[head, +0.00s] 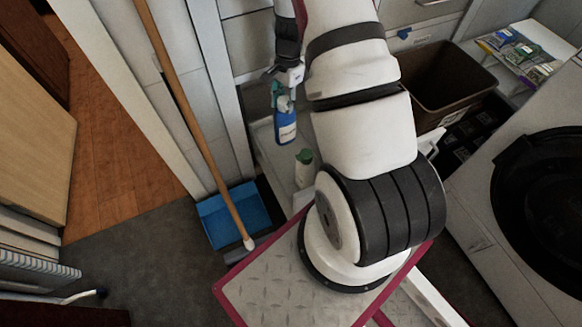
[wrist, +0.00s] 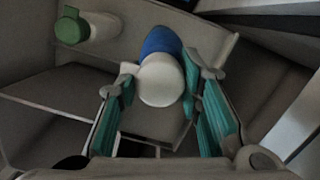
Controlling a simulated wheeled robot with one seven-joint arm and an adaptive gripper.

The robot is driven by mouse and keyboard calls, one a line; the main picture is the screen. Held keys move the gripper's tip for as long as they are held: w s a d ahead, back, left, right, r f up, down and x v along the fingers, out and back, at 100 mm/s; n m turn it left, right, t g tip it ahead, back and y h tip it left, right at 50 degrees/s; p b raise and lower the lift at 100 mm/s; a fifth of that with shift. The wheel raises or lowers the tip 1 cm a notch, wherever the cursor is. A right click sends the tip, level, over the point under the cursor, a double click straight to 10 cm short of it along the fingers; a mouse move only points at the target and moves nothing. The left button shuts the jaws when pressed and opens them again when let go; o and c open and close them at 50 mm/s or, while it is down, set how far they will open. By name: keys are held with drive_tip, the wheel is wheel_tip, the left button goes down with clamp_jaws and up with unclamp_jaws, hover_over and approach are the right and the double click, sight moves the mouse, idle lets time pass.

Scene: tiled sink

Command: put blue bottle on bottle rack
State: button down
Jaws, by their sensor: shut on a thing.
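The blue bottle (head: 286,124) hangs upright below my gripper (head: 284,92) in the head view, beside the cabinet front. In the wrist view the bottle's blue body (wrist: 160,42) and white cap (wrist: 161,80) show between the teal fingers of my gripper (wrist: 162,90), which is shut on the bottle near its top. A pale rack or shelf (head: 266,142) lies below and around it; whether the bottle's base touches it cannot be told. A white bottle with a green cap (head: 304,168) stands on that rack, and its green cap shows in the wrist view (wrist: 71,27).
A dark brown bin (head: 440,78) stands right of my arm. A tray of small packets (head: 520,50) is at the upper right, and a front-loading machine (head: 545,200) is at the right. A wooden-handled broom (head: 190,110) and blue dustpan (head: 232,215) stand left of the rack.

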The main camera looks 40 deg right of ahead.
sight(287, 123)
drive_tip(key=shift+d+f+m, duration=0.3)
drive_tip(key=shift+d+f, duration=0.1)
wheel_tip(287, 123, down, 10)
drive_tip(key=b, duration=0.3)
drive_tip(key=shift+r, duration=0.15)
drive_tip(key=shift+f, duration=0.2)
drive_tip(key=c, duration=1.2)
unclamp_jaws()
drive_tip(key=shift+o, duration=0.4)
drive_tip(key=shift+r, duration=0.1)
